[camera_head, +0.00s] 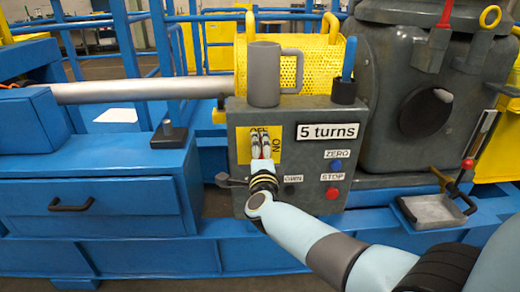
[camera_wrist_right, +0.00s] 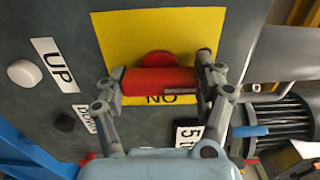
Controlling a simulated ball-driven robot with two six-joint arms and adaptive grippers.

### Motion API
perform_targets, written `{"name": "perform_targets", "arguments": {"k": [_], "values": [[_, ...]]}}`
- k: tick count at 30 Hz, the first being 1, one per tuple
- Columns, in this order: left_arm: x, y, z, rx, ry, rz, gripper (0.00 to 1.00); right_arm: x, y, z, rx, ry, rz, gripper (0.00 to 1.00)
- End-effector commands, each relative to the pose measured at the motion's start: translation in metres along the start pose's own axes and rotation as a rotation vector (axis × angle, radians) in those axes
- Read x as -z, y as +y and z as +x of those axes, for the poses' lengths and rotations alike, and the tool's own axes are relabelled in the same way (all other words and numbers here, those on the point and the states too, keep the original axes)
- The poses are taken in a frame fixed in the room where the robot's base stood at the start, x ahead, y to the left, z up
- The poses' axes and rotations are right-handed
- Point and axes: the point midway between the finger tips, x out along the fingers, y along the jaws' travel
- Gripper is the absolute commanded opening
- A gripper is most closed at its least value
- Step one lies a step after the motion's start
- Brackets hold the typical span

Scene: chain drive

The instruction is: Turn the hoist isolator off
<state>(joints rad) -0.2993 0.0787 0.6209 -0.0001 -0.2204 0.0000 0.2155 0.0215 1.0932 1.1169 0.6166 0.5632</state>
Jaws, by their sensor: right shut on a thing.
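The hoist isolator is a yellow plate (camera_head: 244,152) with a red handle, on the grey control box (camera_head: 310,115). OFF is printed at the plate's top and ON at its right side, partly covered. My right gripper (camera_head: 261,140) is at the plate, its fingers in front of the handle. In the wrist view its fingers (camera_wrist_right: 160,78) are shut on the red handle (camera_wrist_right: 160,80), one at each end. The yellow plate (camera_wrist_right: 125,32) lies behind, with the ON lettering beside the handle. My left gripper is not in view.
A grey mug (camera_head: 263,75) stands on the box, near a dark holder with a blue-handled tool (camera_head: 349,60). A blue ZERO button (camera_head: 337,166) and red STOP button (camera_head: 332,193) sit right of my gripper. A metal tray (camera_head: 435,212) is at right.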

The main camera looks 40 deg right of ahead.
Motion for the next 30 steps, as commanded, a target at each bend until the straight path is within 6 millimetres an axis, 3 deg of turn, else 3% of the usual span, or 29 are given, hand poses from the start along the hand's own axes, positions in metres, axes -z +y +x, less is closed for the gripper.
{"name": "perform_targets", "arguments": {"k": [14, 15, 20, 30], "values": [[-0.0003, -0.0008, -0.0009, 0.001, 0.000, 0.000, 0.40, -0.0008, 0.0015, -0.0007, -0.003, -0.002, -0.017, 0.37], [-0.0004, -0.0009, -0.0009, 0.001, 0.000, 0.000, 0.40, -0.0008, 0.0015, -0.0007, -0.003, -0.002, -0.018, 0.70], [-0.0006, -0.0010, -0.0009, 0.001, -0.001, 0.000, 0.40, -0.0005, 0.0011, -0.0006, -0.002, -0.001, -0.016, 0.91], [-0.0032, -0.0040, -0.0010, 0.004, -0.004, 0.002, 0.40, -0.0003, 0.0011, -0.0038, -0.002, -0.001, -0.015, 0.92]]}}
